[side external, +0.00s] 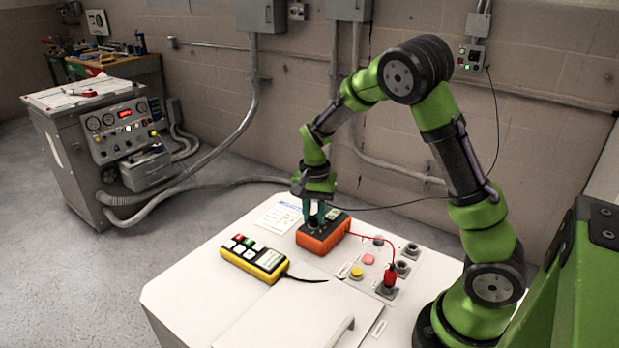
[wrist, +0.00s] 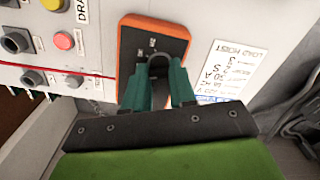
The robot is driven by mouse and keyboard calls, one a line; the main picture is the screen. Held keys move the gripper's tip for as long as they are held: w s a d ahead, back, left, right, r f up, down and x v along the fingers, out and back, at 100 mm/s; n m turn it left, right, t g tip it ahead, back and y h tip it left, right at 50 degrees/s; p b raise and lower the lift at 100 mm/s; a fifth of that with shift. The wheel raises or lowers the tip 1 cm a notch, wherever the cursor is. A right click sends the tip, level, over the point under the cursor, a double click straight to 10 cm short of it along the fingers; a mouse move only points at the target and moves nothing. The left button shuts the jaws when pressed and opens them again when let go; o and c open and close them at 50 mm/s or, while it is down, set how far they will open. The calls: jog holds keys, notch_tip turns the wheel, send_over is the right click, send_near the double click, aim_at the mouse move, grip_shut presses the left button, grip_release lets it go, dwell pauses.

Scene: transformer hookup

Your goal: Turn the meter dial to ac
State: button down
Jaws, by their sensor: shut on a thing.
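The orange meter (side external: 323,234) with a dark face lies on the white cabinet top (side external: 215,288). The meter (wrist: 122,45) also shows in the wrist view. My gripper (side external: 316,222) points down over the meter's face. In the wrist view the green fingers of my gripper (wrist: 160,72) are closed around the dark dial (wrist: 158,60) on the meter. Small white marks stand beside the dial, but they are too small to read surely. The dial's pointer is hidden between the fingers.
A red lead runs from the meter to a red plug (side external: 390,277) in a socket. A yellow pendant (side external: 253,260) with several buttons lies left of the meter. Buttons and sockets sit to its right. A paper label (side external: 279,217) lies behind.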

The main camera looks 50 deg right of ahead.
jog(key=shift+m, duration=0.4)
jog(key=c, duration=0.9)
grip_release()
jog(key=shift+r, duration=0.1)
notch_tip(320, 180, up, 17)
jog(key=shift+f, duration=0.15)
